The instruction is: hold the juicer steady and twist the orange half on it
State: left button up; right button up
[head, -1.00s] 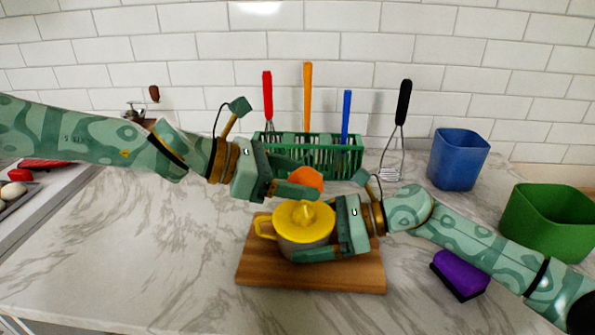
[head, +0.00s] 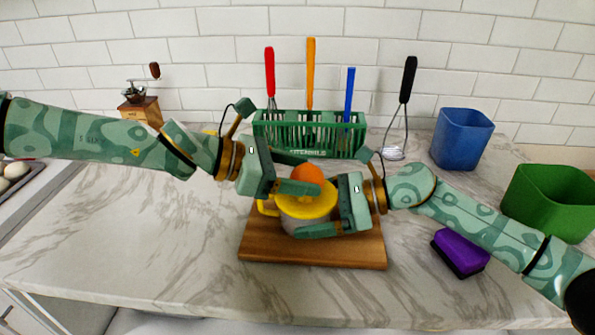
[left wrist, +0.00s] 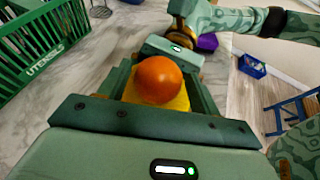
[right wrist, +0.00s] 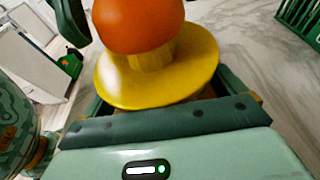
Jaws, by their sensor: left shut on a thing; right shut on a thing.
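The juicer (head: 300,210) has a grey body, a yellow top and a yellow side handle. It stands upright on the wooden board (head: 290,252). My right gripper (head: 306,216) is shut around the juicer's body from the right. My left gripper (head: 308,174) is shut on the orange half (head: 306,175), directly over the juicer. In the right wrist view the orange half (right wrist: 138,22) sits over the ribbed yellow cone, whose lower part still shows beneath it. In the left wrist view the orange half (left wrist: 159,79) lies between my left fingers and hides the cone.
A blue bin (head: 461,140), green bin (head: 550,205) and purple sponge (head: 460,252) lie to the right. A coffee grinder (head: 140,108) stands back left.

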pick_arm(q)
jog(key=shift+s+f, duration=0.1)
jog(key=shift+f, duration=0.35)
dwell(0.9)
jog(key=n+t+y, duration=0.1)
jog(key=n, duration=0.1)
jog(key=n+t, duration=0.1)
jog(key=t, duration=0.1)
jog(key=shift+s+d+f+n+t+y, duration=0.1)
jog(key=shift+s+d+n+t+y, duration=0.05)
jog(key=shift+s+n+t+y, duration=0.2)
jog(key=shift+n+t+y, duration=0.85)
jog(key=shift+n+t, duration=0.1)
jog(key=shift+n, duration=0.1)
jog(key=shift+f, duration=0.1)
